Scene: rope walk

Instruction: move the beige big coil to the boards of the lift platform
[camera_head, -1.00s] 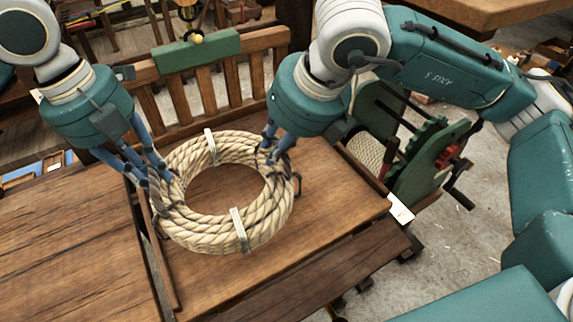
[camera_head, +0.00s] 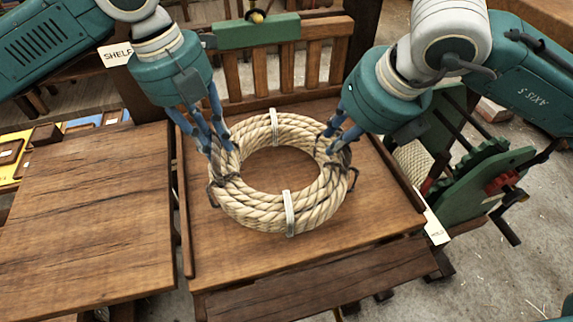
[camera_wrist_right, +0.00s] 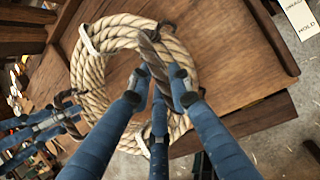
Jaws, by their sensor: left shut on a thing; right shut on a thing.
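The beige big coil (camera_head: 255,203) is a thick ring of rope with pale bands at its front and back. It lies flat over the wooden boards (camera_head: 375,210) of the lift platform; I cannot tell whether it rests on them or hangs slightly above. My left gripper (camera_head: 220,150) is shut on the coil's left side. My right gripper (camera_head: 337,143) is shut on its right side.
A slatted wooden rail with a green top block (camera_head: 258,32) stands behind the platform. A wooden table top (camera_head: 85,215) lies to the left across a narrow gap. A green winch with a crank (camera_head: 475,175) stands at the right. Bare boards lie around the coil.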

